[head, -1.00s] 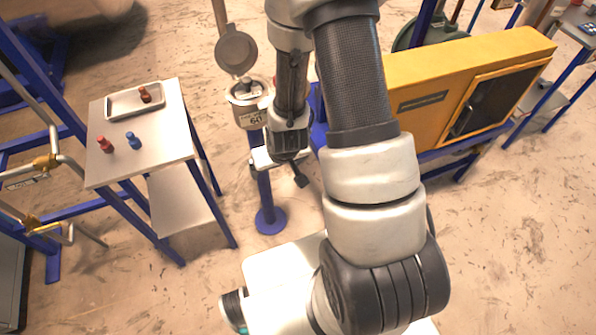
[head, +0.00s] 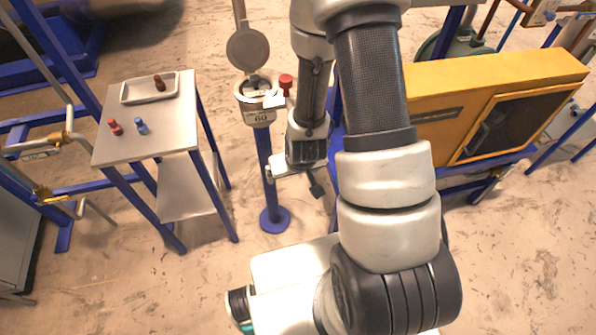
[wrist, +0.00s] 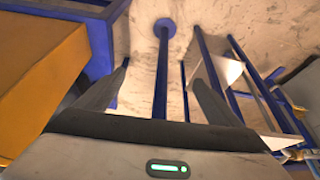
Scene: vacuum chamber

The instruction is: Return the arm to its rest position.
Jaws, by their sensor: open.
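My arm reaches down the middle of the head view. My gripper (head: 293,180) is low, to the right of the blue post (head: 270,185) and below the level of the small chamber (head: 258,98). In the wrist view my gripper (wrist: 160,72) shows two dark fingers spread apart. Nothing is between them; the post (wrist: 163,75) and floor show beyond. The chamber is a round metal pot labelled 60 on that post, with its round lid (head: 248,48) standing open. Something dark is inside it, too small to tell.
A table (head: 175,140) at left bears a tray (head: 130,101) with a brown-red piece (head: 159,83), plus a red piece (head: 115,127) and a blue piece (head: 142,127). A yellow cabinet (head: 500,85) stands right of my arm. A red knob (head: 286,81) is beside the chamber.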

